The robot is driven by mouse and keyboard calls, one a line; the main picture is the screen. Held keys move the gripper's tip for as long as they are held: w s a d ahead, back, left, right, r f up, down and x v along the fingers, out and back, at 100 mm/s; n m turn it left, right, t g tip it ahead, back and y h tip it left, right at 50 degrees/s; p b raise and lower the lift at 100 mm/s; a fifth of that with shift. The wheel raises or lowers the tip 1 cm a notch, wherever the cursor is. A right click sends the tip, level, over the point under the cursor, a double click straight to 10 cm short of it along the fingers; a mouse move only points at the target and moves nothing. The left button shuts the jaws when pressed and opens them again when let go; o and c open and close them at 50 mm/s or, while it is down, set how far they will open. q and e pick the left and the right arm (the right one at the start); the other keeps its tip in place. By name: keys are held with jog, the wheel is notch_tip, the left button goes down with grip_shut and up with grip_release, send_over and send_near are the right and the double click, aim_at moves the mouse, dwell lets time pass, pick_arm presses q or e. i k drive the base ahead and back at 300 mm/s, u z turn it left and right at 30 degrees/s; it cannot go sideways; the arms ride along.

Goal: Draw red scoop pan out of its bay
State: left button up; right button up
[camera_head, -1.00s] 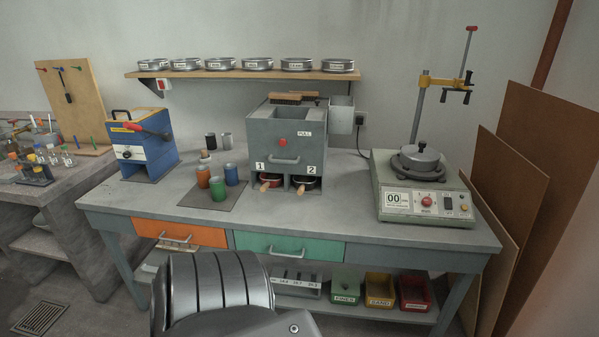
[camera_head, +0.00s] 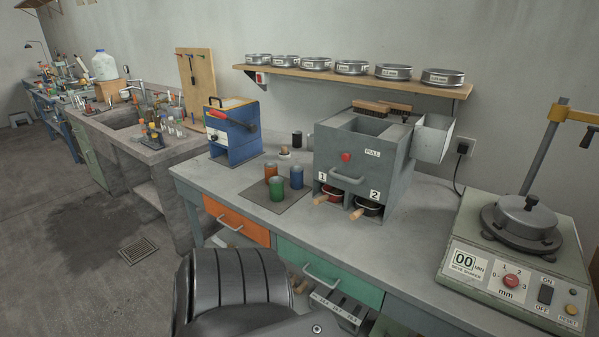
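The red scoop pan (camera_head: 341,204) sits in bay 1, the left opening at the bottom of the grey splitter box (camera_head: 358,160). Its wooden handle (camera_head: 327,196) sticks out toward the front. Beside it, a black pan (camera_head: 370,207) sits in bay 2 with its own wooden handle (camera_head: 357,213) sticking out. The inner parts of both pans are hidden by the box. Neither gripper shows in this view. Only a dark, ribbed part of my own body shows at the bottom.
Orange, green and blue cups stand on a dark mat (camera_head: 262,203) left of the box. A blue machine (camera_head: 233,132) is behind them. A sieve shaker (camera_head: 520,250) fills the right end of the bench. A shelf with several sieves (camera_head: 350,80) hangs above.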

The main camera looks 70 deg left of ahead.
aim_at(335, 190)
jog(key=u, duration=0.9)
jog(key=i, duration=0.8)
jog(key=u, duration=0.8)
